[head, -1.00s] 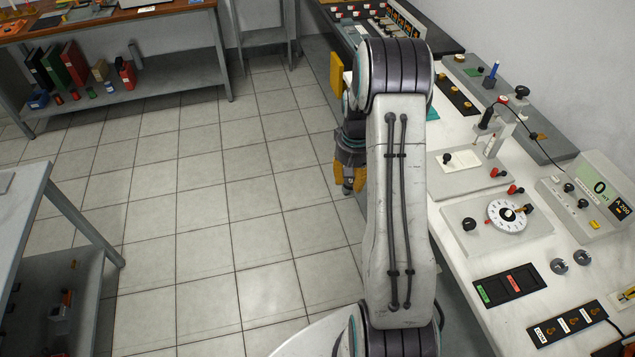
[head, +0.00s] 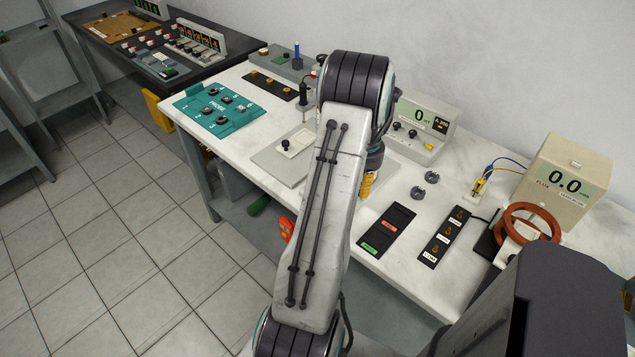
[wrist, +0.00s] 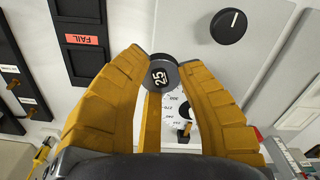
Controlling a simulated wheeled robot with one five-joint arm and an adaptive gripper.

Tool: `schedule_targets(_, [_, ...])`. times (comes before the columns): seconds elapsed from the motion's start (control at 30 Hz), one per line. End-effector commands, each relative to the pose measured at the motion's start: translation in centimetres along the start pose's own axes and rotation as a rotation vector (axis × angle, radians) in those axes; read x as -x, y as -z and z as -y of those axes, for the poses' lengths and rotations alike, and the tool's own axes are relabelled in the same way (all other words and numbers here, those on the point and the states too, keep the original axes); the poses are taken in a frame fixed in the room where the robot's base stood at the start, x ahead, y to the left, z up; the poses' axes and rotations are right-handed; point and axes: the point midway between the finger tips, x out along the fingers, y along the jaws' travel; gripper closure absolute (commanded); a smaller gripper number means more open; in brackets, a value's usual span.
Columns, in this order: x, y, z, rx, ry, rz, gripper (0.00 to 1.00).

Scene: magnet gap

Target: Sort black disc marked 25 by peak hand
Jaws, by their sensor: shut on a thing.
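In the wrist view my gripper (wrist: 162,64) has its yellow fingers closed on the black disc marked 25 (wrist: 160,78), whose white number faces the camera. In the head view my arm hides most of the gripper; only a bit of yellow finger (head: 367,185) shows beside the arm, and the disc is hidden. A white dial (wrist: 173,108) with small numbers is partly visible beyond the disc; how far apart they are, I cannot tell. The black two-slot tray (head: 403,213) has a red label and a green label; its red FAIL label (wrist: 84,40) shows in the wrist view.
A red-brown coil (head: 526,224) is at the right. A teal tray (head: 218,112) lies at the left.

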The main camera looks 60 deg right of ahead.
Motion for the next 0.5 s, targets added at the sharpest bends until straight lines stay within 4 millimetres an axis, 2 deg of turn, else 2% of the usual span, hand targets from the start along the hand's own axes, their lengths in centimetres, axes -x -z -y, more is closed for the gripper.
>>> schedule_targets(0.03, [-0.2, 0.2, -2.1, -0.052, 0.000, -0.001, 1.00])
schedule_targets(0.2, [-0.3, 0.1, -7.1, -0.187, 0.000, -0.002, 1.00])
schedule_targets(0.4, [-0.1, -0.3, -10.7, -0.308, 0.000, -0.002, 1.00])
schedule_targets(0.5, [0.1, -0.5, -11.3, -0.359, 0.000, -0.001, 1.00])
